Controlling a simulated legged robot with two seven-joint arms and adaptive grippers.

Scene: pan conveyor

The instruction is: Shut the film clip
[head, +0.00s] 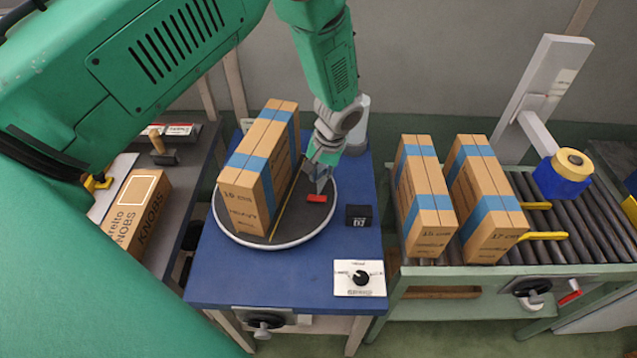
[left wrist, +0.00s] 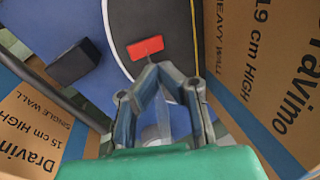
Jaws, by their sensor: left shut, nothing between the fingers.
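A small red piece (head: 317,198), which looks like the film clip, lies on the right side of the dark round turntable (head: 240,236). It also shows in the left wrist view (left wrist: 146,47), just beyond my fingertips. I cannot tell whether the clip is open or shut. My left gripper (head: 319,184) points down over the turntable, right of a tall taped carton (head: 253,190). Its fingers are shut and empty, with the tips (left wrist: 152,68) close to the red piece; contact cannot be told. My right gripper is not in view.
A small black block (head: 359,216) and a knob panel (head: 359,278) sit on the blue table (head: 215,285). Two taped cartons (head: 422,205) (head: 478,195) stand on the roller conveyor (head: 590,235). A carton (head: 136,212) lies left.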

